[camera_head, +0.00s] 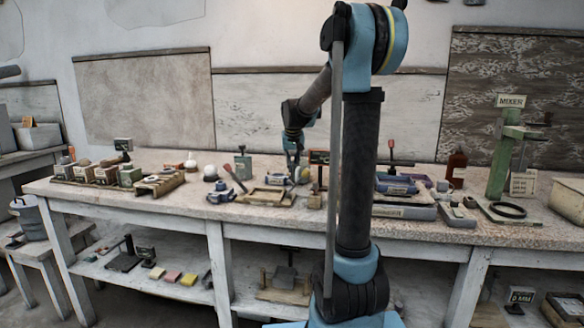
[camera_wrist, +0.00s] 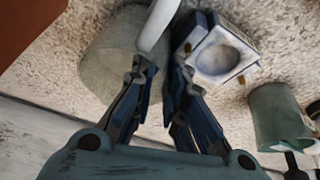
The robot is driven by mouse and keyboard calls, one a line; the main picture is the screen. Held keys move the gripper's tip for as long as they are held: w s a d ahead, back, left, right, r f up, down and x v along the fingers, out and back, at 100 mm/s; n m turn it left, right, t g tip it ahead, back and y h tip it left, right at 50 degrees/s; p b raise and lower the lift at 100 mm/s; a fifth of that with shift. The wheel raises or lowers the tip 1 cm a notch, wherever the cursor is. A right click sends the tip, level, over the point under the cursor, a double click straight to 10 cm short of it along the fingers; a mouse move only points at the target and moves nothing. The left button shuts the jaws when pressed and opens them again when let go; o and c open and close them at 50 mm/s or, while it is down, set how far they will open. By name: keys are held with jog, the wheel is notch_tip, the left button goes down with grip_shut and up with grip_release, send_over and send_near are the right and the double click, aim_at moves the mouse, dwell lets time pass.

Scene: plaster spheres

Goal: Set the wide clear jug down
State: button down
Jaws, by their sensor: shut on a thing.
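The wide jug (camera_wrist: 108,60) appears in the wrist view as a dull grey, cloudy cylinder at upper left. A pale curved strip (camera_wrist: 158,28), which looks like its handle, runs down to between my fingertips. My gripper (camera_wrist: 160,68) is shut on the jug there. The pebbly worktop (camera_wrist: 60,85) shows around the jug; I cannot tell whether its base touches it. In the head view, my gripper (camera_head: 294,160) is low over the middle of the bench, and the jug is too small to make out surely.
A white block with a round hollow (camera_wrist: 222,52) is close beside my right finger. A grey-green cup (camera_wrist: 275,115) stands further right. In the head view, a wooden frame (camera_head: 267,196) lies near the bench's front edge, and a green mixer stand (camera_head: 498,165) is at right.

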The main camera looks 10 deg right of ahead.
jog(key=c, duration=1.6)
grip_release()
jog(key=shift+r, duration=0.1)
